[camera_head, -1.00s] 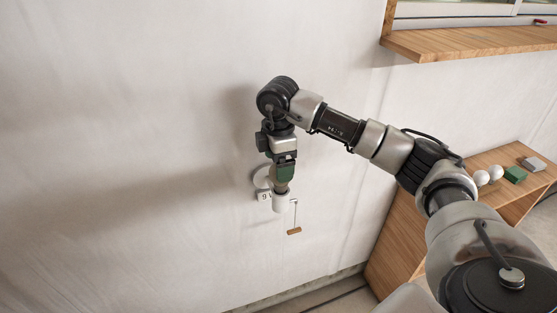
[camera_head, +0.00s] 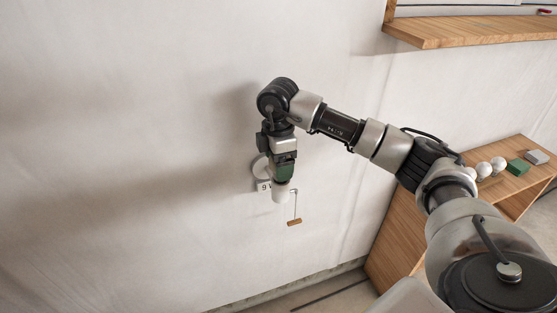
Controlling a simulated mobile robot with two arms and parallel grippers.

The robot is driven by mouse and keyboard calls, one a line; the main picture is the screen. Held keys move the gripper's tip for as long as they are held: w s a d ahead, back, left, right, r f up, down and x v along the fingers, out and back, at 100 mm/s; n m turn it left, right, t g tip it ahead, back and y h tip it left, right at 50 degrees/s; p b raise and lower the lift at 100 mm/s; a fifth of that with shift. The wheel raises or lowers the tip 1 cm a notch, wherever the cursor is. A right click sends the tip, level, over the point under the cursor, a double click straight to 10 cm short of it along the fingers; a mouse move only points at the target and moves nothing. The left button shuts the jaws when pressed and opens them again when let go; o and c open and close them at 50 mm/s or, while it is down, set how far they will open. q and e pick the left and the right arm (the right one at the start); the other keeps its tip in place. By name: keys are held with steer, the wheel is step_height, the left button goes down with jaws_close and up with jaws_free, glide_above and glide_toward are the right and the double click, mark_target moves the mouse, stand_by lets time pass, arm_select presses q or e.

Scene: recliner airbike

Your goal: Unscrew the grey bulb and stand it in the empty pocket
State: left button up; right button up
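My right gripper (camera_head: 284,178) hangs pointing down in front of the wall, right over a white lamp socket (camera_head: 281,196). Its green end nearly meets the socket's top. I cannot make out the grey bulb; the gripper may hide it. The finger gap is too small to see, so I cannot tell whether it is open or shut. The empty pocket cannot be made out either. My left gripper is out of view.
A wall label (camera_head: 263,187) and a cord with a wooden pull (camera_head: 294,222) are close to the socket. White balls (camera_head: 484,170), a green block (camera_head: 518,167) and a grey block (camera_head: 536,157) stand on a wooden cabinet (camera_head: 400,235). A wooden shelf (camera_head: 470,32) is above.

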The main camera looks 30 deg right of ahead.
steer(key=c, duration=0.6)
steer(key=n+b, duration=0.1)
steer(key=n, duration=0.3)
steer(key=shift+s, duration=0.1)
steer(key=shift+c, duration=0.2)
steer(key=n+b, duration=0.1)
steer(key=n, duration=0.4)
steer(key=shift+s+n, duration=0.1)
steer(key=shift+n, duration=1.1)
